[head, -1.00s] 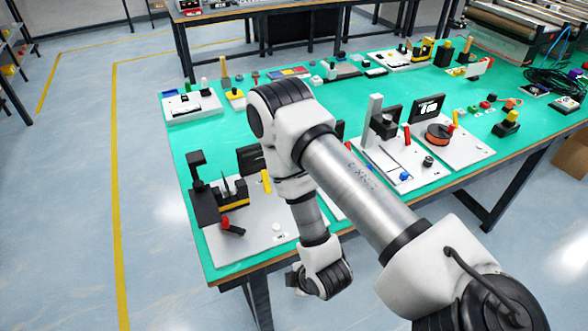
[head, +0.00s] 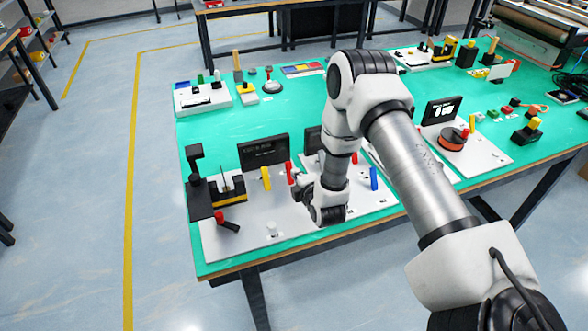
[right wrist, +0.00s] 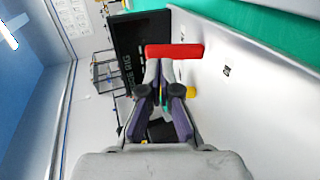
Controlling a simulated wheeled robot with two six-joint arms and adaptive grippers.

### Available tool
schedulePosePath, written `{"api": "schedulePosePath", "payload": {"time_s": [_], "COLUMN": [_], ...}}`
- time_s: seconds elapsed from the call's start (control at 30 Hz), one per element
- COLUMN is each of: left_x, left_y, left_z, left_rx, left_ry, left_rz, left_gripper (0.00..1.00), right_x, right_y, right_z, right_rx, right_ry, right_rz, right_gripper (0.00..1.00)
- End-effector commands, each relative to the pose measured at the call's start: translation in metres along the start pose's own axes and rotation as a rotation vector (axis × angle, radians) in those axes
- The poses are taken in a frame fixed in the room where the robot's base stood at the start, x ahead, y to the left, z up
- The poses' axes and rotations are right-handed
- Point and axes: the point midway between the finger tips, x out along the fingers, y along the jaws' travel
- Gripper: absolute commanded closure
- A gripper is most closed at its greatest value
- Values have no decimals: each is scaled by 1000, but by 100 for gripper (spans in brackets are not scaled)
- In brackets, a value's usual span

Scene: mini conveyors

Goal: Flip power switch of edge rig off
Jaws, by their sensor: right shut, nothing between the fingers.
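The edge rig is a white base plate (head: 245,241) at the table's near left, with a black sign (head: 264,150) behind it. In the right wrist view the sign (right wrist: 126,50) appears sideways, its lettering ending in "RIG". A red lever (head: 290,172) stands near the sign's right side; it also shows in the right wrist view (right wrist: 175,51), directly ahead of the fingertips. Whether they touch it cannot be told. My right gripper (right wrist: 158,66) is shut and empty. In the head view it (head: 300,191) is small and partly hidden by its wrist. My left gripper is out of view.
A yellow handle (head: 266,179), a black-and-yellow fixture (head: 228,190), a red-handled lever (head: 228,222) and a white knob (head: 272,229) stand on the rig. A blue handle (head: 373,178) stands right of my wrist. The green tabletop (head: 225,135) behind the sign is mostly clear.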

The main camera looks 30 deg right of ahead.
Motion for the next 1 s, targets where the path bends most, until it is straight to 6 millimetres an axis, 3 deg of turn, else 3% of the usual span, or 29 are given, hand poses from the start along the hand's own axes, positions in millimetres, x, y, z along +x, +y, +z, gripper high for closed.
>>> {"api": "schedulePosePath", "payload": {"time_s": [0.23,0.57,0.77,1.0], "left_x": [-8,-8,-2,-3], "left_y": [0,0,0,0], "left_z": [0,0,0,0], "left_rx": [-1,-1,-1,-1], "left_ry": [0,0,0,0], "left_rz": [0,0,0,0], "left_gripper": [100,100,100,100], "right_x": [30,33,50,51], "right_y": [0,-1,3,5], "right_z": [0,0,0,0], "right_rx": [0,0,-1,0], "right_ry": [1,1,1,0], "right_rz": [0,-1,1,2], "right_gripper": [100,100,100,100]}}
